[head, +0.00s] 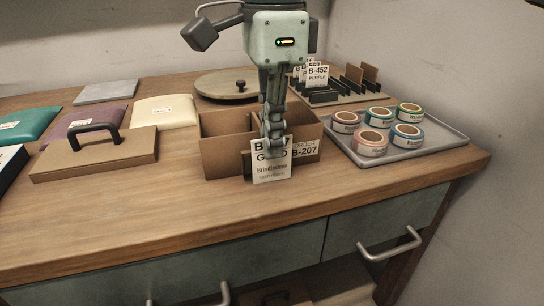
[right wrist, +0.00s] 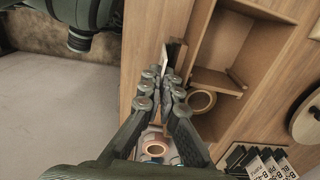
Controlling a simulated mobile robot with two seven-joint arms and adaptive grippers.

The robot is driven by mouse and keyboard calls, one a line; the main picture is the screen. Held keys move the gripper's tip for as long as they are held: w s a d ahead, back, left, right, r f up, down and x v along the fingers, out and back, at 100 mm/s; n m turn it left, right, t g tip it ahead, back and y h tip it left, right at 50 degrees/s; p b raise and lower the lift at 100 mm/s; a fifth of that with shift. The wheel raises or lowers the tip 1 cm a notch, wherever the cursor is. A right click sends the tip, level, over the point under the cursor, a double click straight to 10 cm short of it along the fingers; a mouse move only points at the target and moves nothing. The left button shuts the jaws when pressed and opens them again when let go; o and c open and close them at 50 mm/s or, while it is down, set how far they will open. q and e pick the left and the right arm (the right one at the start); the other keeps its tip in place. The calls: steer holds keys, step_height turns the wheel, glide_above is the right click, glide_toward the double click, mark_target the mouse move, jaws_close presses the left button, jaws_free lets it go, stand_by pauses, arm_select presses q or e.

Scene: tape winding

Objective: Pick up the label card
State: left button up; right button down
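The label card (head: 271,168), white with "GOLD" and smaller print, is upright at the front of an open brown divided box (head: 220,158). My right gripper (head: 273,150) reaches down from above. Its fingers overlap the card's upper part, hide some of its top line and appear closed on it. In the right wrist view the fingertips (right wrist: 168,76) come close together at the card's thin pale edge (right wrist: 164,58). A dark piece (head: 247,165), perhaps a card holder, shows beside the card. My left gripper is not in view.
A grey tray (head: 400,153) with several tape rolls (head: 371,142) is at right. Behind it stands a rack with cards (head: 317,76). A round wooden disc (head: 224,84) lies behind the box. A handled wooden block (head: 95,160) and pouches lie left. The front centre table is clear.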

steer(key=shift+r, duration=0.5)
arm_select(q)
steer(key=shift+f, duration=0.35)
arm_select(e)
steer(key=s+a+r, duration=0.5)
steer(key=a+r, duration=0.5)
steer(key=shift+s, duration=0.35)
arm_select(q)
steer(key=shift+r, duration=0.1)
arm_select(e)
steer(key=shift+a, duration=0.1)
steer(key=shift+w, duration=0.1)
